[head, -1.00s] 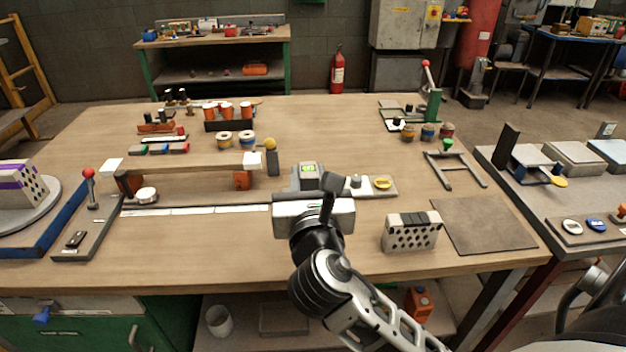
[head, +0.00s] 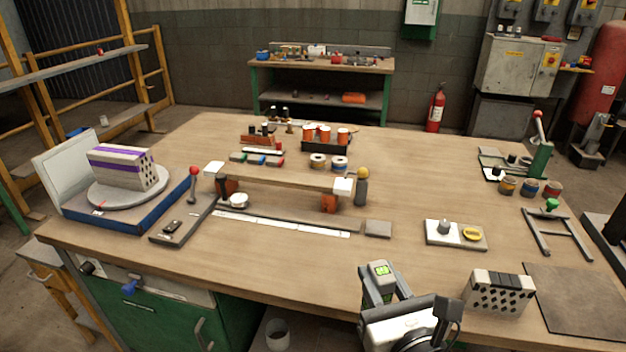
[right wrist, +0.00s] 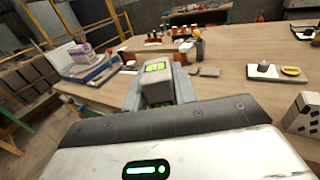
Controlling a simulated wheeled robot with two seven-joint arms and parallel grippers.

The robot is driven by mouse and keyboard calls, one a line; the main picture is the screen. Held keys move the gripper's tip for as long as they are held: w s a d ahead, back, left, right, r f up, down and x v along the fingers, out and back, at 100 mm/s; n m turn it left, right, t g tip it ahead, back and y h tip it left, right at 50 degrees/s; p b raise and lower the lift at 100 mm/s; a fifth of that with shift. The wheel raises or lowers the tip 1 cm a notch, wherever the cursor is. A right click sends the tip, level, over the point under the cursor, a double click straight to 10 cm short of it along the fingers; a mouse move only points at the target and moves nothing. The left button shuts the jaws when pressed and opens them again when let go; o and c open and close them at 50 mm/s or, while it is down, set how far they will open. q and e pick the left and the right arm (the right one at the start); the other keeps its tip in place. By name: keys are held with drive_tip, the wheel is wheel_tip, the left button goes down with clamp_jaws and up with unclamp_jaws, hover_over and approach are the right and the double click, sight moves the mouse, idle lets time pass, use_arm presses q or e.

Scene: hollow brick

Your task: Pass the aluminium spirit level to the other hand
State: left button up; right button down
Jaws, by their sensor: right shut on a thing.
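The aluminium spirit level (head: 380,271) is a short grey body with a bright green vial on its top end. My right gripper (head: 382,296) is shut on it, near the bottom of the head view at the table's front edge. In the right wrist view the level (right wrist: 157,80) stands out beyond the gripper body, its green window facing the camera. Its lower part is hidden by the gripper. My left gripper is in neither view now.
A perforated hollow brick (head: 498,293) stands just right of my right gripper, beside a dark mat (head: 578,300). A small plate with a yellow oval piece (head: 456,236) lies behind. A turntable with another brick (head: 122,168) stands at the left. Bare wood lies left of the gripper.

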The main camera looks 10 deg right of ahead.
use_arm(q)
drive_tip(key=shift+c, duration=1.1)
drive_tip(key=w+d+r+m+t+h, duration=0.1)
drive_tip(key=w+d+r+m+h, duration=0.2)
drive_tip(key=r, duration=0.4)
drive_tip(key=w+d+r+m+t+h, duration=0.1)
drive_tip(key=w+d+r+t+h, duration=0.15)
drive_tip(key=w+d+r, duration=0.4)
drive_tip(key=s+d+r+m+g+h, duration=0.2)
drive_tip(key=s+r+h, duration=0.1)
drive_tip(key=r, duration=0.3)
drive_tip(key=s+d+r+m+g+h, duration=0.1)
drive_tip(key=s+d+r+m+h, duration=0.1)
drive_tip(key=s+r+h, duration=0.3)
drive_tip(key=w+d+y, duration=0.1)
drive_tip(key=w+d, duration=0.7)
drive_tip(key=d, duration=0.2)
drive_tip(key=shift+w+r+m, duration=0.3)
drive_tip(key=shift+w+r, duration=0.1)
use_arm(e)
drive_tip(key=a+r+n+g+y, duration=0.3)
drive_tip(key=a+r+n+y, duration=0.4)
drive_tip(key=a, duration=0.6)
wheel_tip(320, 180, up, 2)
drive_tip(key=s+y, duration=0.1)
drive_tip(key=y, duration=0.2)
drive_tip(key=shift+r+y, duration=0.15)
drive_tip(key=shift+y, duration=0.15)
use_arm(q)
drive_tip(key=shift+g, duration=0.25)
